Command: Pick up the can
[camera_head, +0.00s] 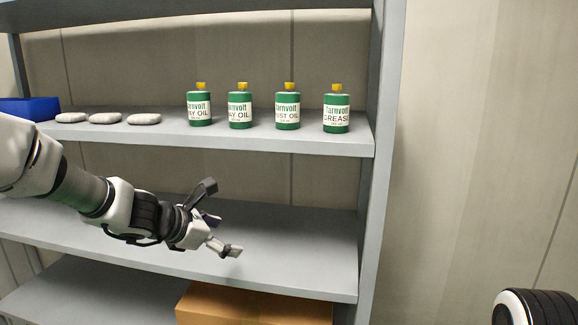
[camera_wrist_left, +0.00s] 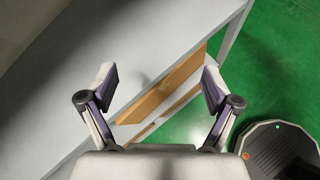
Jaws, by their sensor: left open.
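Several green cans with yellow caps stand upright in a row on the upper shelf in the head view. The leftmost can (camera_head: 199,108) and the second can (camera_head: 240,109) have partly readable labels ending in "AY OIL". The third can (camera_head: 288,110) reads "UST OIL", and the rightmost can (camera_head: 336,112) reads "GREASE". My left gripper (camera_head: 222,219) is open and empty, below the cans and in front of the middle shelf. In the left wrist view the left gripper (camera_wrist_left: 160,88) has its fingers spread, with no can between them. My right gripper is not visible.
The grey upper shelf (camera_head: 260,137) also holds pale flat rounded objects (camera_head: 105,118) and a blue bin (camera_head: 30,108). The middle shelf (camera_head: 300,250) looks bare. A cardboard box (camera_head: 250,306) sits below. A grey upright (camera_head: 382,160) bounds the rack's right side. Green floor (camera_wrist_left: 285,70) shows in the wrist view.

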